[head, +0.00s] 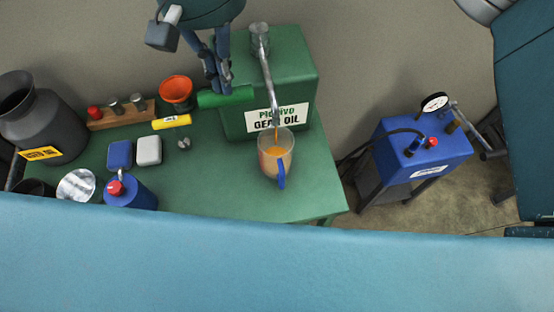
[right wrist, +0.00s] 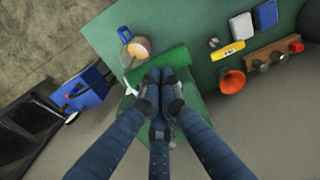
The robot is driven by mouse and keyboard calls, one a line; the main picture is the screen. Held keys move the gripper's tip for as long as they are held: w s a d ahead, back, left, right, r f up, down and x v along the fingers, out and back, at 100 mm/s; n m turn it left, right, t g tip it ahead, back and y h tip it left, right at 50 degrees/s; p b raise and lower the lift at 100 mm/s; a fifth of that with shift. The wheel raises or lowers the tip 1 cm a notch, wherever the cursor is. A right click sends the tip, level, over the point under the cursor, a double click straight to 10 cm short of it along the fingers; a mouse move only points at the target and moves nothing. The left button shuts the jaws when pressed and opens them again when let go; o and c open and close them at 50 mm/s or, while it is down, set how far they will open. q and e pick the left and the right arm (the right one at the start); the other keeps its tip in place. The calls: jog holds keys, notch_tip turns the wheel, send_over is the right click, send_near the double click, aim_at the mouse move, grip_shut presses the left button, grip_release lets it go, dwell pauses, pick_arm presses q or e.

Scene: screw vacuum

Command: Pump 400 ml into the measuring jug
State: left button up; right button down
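The clear measuring jug (head: 268,168) with a blue handle stands upright under the spout on the green table, partly filled with orange oil; its marks are too small to read. An orange stream runs from the metal spout (head: 267,80) into it. The green gear oil pump box (head: 290,70) stands behind the jug. My right gripper (head: 222,88) is at the green pump handle (head: 240,95), its fingertips against it; whether they close around it is unclear. The right wrist view shows the fingers (right wrist: 160,78) at the handle (right wrist: 175,60) and the jug (right wrist: 128,36). My left gripper is out of view.
A blue vacuum pump (head: 425,148) with a gauge stands apart at right.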

aim_at(227, 100)
jog(key=shift+f+b, duration=2.05)
jog(key=shift+f, duration=0.95)
jog(key=shift+r, duration=0.2)
notch_tip(227, 100, up, 12)
jog(key=p, duration=0.9)
jog(key=shift+f, duration=0.1)
jog(key=shift+f+b, duration=4.7)
jog(key=shift+f, duration=1.35)
jog(key=shift+r, duration=0.15)
